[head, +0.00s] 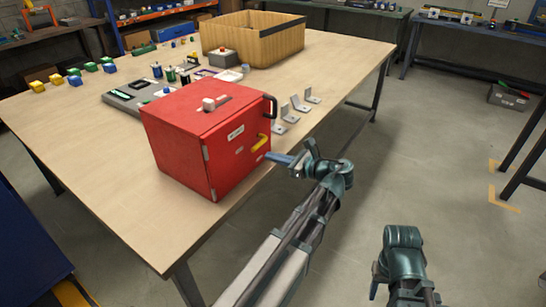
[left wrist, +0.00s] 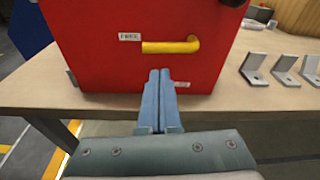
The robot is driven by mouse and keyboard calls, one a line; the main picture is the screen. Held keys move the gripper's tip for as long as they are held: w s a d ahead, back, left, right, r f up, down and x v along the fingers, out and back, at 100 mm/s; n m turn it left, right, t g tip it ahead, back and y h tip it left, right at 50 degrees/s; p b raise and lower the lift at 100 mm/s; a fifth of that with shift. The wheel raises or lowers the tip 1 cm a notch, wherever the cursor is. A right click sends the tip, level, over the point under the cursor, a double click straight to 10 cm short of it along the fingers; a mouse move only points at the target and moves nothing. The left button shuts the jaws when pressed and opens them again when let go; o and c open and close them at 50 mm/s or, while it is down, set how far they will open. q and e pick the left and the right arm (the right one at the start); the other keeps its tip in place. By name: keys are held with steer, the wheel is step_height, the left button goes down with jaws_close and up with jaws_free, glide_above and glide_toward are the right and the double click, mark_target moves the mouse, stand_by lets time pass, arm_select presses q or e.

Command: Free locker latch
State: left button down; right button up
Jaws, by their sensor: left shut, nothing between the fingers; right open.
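A red locker (head: 205,140) stands on the wooden table near its front edge, its door shut. Its yellow latch handle (head: 259,143) is on the face towards my left arm; in the left wrist view the latch handle (left wrist: 168,46) lies about level, its left end beside a label reading FREE (left wrist: 130,36). My left gripper (head: 277,157) has its blue fingers together and empty. In the left wrist view the fingertips (left wrist: 160,71) are just below the handle, with a visible gap. My right arm shows at the lower right, but its fingers are not visible.
Several grey metal brackets (head: 290,113) stand along the table edge right of the locker. A black handle (head: 270,106) sticks out of the locker's upper corner. A wooden crate (head: 285,42) and small parts lie behind.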

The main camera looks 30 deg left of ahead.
arm_select(q)
steer(key=w+p+v, duration=0.1)
steer(key=p+v, duration=0.1)
steer(key=v, duration=0.9)
steer(key=shift+s+f, duration=0.3)
steer(key=shift+s, duration=0.05)
steer(key=s+d+f+n+h, duration=0.3)
steer(key=s+d+f+h, duration=0.1)
steer(key=f, duration=0.2)
steer(key=s+d+f+n+h, duration=0.3)
steer(key=f+n+h, duration=0.1)
steer(key=f, duration=0.2)
steer(key=s+d+f+n+g+h, duration=0.1)
steer(key=s+d+f+n+h, duration=0.25)
steer(key=d, duration=0.25)
steer(key=s+d+f+n+g+h, duration=0.1)
steer(key=s+d+f+n+h, duration=0.15)
steer(key=s+d, duration=0.3)
step_height(320, 180, up, 18)
steer(key=p, duration=1.8)
steer(key=shift+w+d+n+h, duration=0.3)
steer(key=shift+w+d+n, duration=0.05)
steer(key=shift+d+n, duration=0.1)
steer(key=shift+a+r, duration=0.1)
